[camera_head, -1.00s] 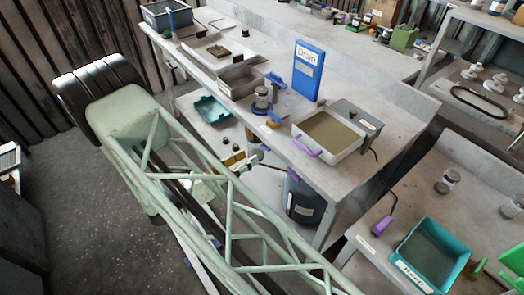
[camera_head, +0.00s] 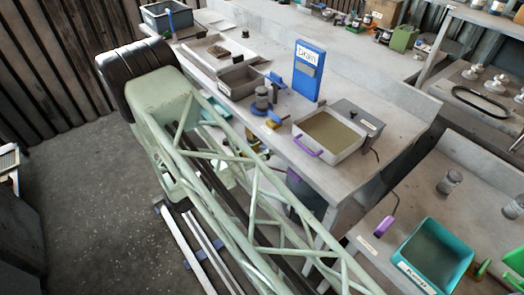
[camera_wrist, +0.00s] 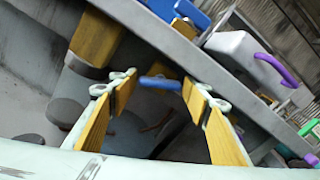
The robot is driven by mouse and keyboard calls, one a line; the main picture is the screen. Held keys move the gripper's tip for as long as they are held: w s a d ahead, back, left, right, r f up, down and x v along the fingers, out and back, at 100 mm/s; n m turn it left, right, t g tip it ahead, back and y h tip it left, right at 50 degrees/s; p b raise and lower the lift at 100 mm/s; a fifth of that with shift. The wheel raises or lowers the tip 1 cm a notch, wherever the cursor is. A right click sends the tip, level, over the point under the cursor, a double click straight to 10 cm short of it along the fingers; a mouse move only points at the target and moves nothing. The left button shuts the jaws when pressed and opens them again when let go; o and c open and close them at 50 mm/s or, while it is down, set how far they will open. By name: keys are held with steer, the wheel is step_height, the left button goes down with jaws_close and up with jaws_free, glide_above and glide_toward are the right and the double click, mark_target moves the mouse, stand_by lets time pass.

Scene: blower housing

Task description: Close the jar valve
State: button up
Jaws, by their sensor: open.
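A clear jar (camera_head: 262,98) with blue fittings stands near the bench's front edge, left of the blue "Drain" sign (camera_head: 308,70). A blue bar-shaped handle (camera_wrist: 160,83) shows between my fingertips in the wrist view, below the bench edge. I cannot tell whether it is the jar valve or whether the fingers touch it. My gripper (camera_wrist: 157,90) is open, its two yellow-padded fingers on either side of this handle. In the head view my green lattice arm hides most of the gripper and the space under the bench.
A white tray with a purple handle (camera_head: 318,154) sits right of the jar, and a grey tray (camera_head: 240,80) left of it. The bench edge (camera_wrist: 190,50) runs close above my fingers. A yellow block (camera_wrist: 95,40) is near the left finger. A teal bin (camera_head: 430,258) stands lower right.

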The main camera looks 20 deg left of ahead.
steer(key=c, duration=0.6)
steer(key=shift+o, duration=0.2)
steer(key=shift+m+b, duration=0.75)
steer(key=shift+m, duration=2.05)
steer(key=o, duration=0.6)
steer(key=shift+c, duration=0.2)
